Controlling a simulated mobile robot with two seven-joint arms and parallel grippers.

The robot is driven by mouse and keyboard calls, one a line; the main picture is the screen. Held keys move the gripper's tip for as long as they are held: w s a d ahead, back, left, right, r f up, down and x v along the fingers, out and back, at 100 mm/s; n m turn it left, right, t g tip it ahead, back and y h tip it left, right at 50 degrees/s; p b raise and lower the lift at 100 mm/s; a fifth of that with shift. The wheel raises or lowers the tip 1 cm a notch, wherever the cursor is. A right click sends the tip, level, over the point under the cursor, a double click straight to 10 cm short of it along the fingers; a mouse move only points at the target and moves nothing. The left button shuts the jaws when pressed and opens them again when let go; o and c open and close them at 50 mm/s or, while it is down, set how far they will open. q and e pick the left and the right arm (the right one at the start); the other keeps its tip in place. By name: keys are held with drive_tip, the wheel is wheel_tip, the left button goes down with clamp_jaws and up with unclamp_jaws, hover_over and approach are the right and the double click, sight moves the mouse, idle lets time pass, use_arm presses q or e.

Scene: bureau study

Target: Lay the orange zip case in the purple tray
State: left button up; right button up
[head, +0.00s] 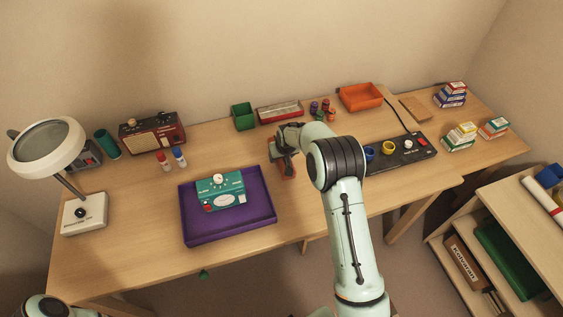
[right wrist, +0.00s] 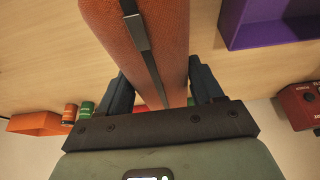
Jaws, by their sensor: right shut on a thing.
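The orange zip case (head: 288,171) is in my right gripper (head: 284,156), over the middle of the desk, to the right of the tray. In the right wrist view the case (right wrist: 175,30) stands between the two dark fingers, its zip strip running along it. I cannot tell whether it touches the desk. The purple tray (head: 262,216) lies near the desk's front edge; a corner of the tray (right wrist: 268,35) also shows in the right wrist view. A teal boxed device (head: 232,183) lies in the tray's back part. My left gripper is out of view.
A black panel (head: 405,150) lies right of my arm.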

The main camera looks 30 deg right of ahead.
wheel_tip(320, 180, down, 4)
drive_tip(key=shift+f, duration=0.1)
drive_tip(key=shift+f, duration=0.15)
drive_tip(key=o, duration=1.2)
